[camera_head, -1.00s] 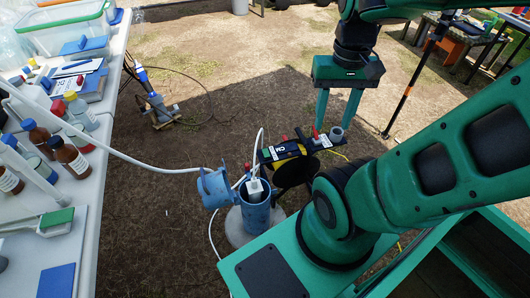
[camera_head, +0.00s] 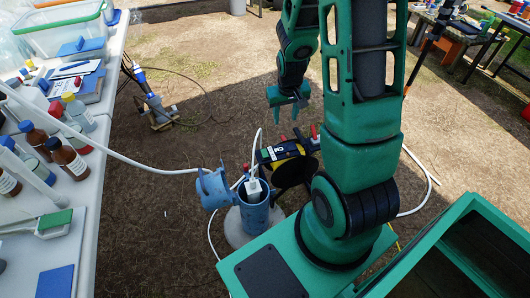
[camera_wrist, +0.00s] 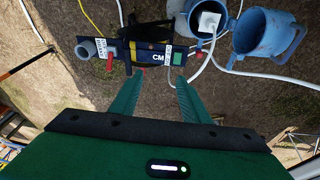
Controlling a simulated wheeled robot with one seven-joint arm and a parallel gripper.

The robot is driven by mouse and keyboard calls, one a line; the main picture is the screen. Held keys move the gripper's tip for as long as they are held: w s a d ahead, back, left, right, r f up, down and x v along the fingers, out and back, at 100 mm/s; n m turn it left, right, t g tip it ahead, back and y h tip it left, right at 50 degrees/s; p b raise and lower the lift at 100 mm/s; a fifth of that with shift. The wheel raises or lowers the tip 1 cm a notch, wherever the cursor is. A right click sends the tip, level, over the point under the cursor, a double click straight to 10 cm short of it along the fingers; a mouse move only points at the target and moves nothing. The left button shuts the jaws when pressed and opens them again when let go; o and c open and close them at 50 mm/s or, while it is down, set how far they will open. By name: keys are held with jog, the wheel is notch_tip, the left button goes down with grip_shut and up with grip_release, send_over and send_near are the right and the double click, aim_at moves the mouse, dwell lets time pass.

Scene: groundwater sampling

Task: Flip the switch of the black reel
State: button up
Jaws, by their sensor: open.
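The black reel (camera_head: 290,152) with a yellow band and dark panel stands beyond the blue well pipe (camera_head: 254,212) in the head view. In the wrist view the reel's panel (camera_wrist: 152,47) lies across the upper middle. It bears a green block (camera_wrist: 178,59), white labels, a small red part (camera_wrist: 110,62) and a grey round fitting (camera_wrist: 91,48) at its left end. Which part is the switch is unclear. My gripper (camera_head: 288,113) is open and empty above the reel. In the wrist view my gripper's fingertips (camera_wrist: 160,76) point toward the panel, apparently without contact.
A white plug-like block (camera_wrist: 208,21) on a cable sits in the pipe, whose blue cap (camera_head: 214,187) hangs open. White tubing (camera_head: 150,163) runs to the left table (camera_head: 92,210), which holds several bottles. A blue-grey device (camera_head: 155,105) stands behind. Ground between is mostly clear.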

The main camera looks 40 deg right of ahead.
jog(key=w+a+x, duration=0.2)
jog(key=x, duration=0.8)
jog(key=t, duration=0.2)
send_near(265, 153)
jog(key=shift+n+y, duration=0.3)
jog(key=shift+n, duration=0.1)
jog(key=x, duration=0.7)
jog(key=shift+w+d+f, duration=0.1)
jog(key=shift+d+f, duration=0.05)
